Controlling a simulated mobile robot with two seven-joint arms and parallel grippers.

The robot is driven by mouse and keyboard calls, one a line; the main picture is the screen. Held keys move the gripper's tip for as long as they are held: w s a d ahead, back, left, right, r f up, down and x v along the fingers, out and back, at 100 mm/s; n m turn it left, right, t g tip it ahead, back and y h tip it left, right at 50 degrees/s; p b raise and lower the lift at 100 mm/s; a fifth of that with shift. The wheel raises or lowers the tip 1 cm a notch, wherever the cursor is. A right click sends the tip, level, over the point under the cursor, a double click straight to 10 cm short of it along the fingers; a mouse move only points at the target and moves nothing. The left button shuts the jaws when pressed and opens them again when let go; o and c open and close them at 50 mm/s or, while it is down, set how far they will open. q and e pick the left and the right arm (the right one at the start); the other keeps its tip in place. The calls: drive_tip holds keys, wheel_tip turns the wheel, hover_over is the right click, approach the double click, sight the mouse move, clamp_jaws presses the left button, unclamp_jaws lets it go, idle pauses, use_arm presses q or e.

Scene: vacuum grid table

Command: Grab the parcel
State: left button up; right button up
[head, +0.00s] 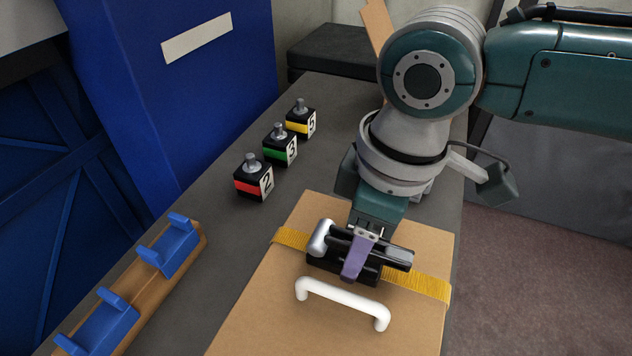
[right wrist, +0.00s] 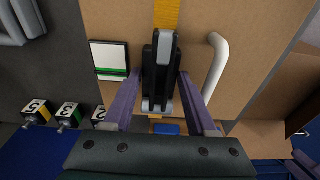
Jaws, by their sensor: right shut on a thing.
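The parcel (head: 255,306) is a brown cardboard box on the grey table. A yellow strap (head: 432,286) runs across its top, with a black and silver buckle (head: 398,256) on it. A white handle (head: 342,301) is fixed to the top, in front of the strap. My right gripper (head: 355,262) is over the parcel, its purple fingers shut on the buckle. In the right wrist view the buckle (right wrist: 163,62) stands between the two fingers (right wrist: 159,88), and the white handle (right wrist: 216,62) is to the right, apart from them.
Several numbered weights stand behind the parcel, among them a red one (head: 253,180), a green one (head: 280,148) and a yellow one (head: 301,120). A wooden rack with blue holders (head: 170,250) lies to the left. A blue cabinet (head: 185,95) stands behind.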

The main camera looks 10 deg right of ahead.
clamp_jaws()
drive_tip(key=shift+r, duration=0.15)
